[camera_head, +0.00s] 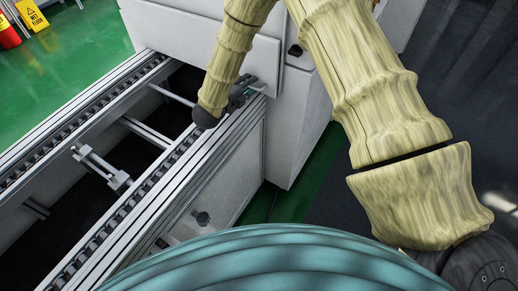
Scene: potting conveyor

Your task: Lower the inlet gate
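A white panel (170,32) spans the conveyor at the front of a white machine housing; it looks like the inlet gate, but I cannot be sure. Dark open space shows under its lower edge, above the conveyor bed. My arm, in a pale yellow cover, comes down in front of the panel's right part and hides some of it. My gripper (238,98) is a small dark shape beyond the wrist, close to the conveyor's right rail near the housing. Its fingers are too small and too hidden to tell whether they are open, or whether they touch anything.
The conveyor has a left roller rail (78,123) and a right roller rail (130,206), with crossbars between them. A white cabinet (300,125) stands right of the rail. A yellow wet-floor sign (32,14) and a red container (8,35) stand on green floor, far left.

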